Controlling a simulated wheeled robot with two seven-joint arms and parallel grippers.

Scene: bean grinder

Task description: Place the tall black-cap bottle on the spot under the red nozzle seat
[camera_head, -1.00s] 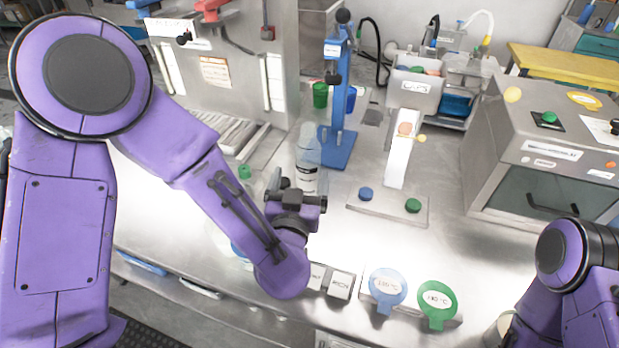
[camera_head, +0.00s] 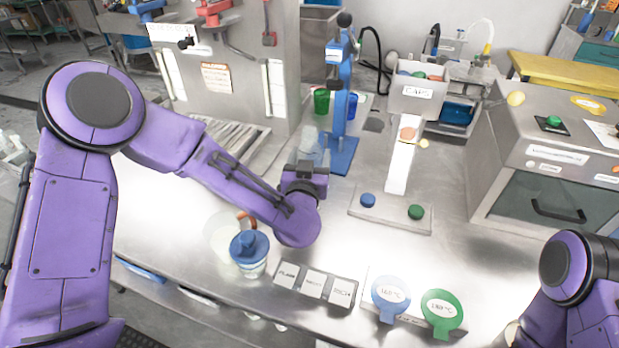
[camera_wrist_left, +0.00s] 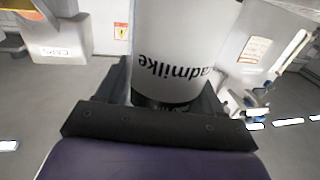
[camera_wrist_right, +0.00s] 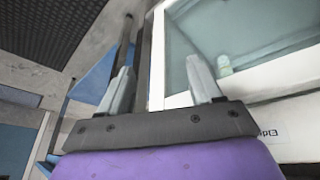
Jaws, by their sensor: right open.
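The bottle (camera_wrist_left: 180,45), pale with dark lettering, fills the middle of the left wrist view. My left gripper (camera_wrist_left: 168,95) has its fingers at both sides of it and appears shut on it. A dark band shows at the bottle's near end; I cannot tell if it is the black cap. In the head view the bottle (camera_head: 311,143) is partly hidden behind my left gripper (camera_head: 305,172), left of the blue stand. The red nozzle seat (camera_head: 211,9) is high on the steel machine at the upper left; the spot below it is unclear. My right gripper (camera_wrist_right: 162,88) is open and empty.
A jug with a blue lid (camera_head: 249,251) stands on the bench left of the label tiles (camera_head: 313,284). The blue stand (camera_head: 341,150) is close to the held bottle. A CAPS bin (camera_head: 418,96) and a steel oven (camera_head: 545,150) are to the right.

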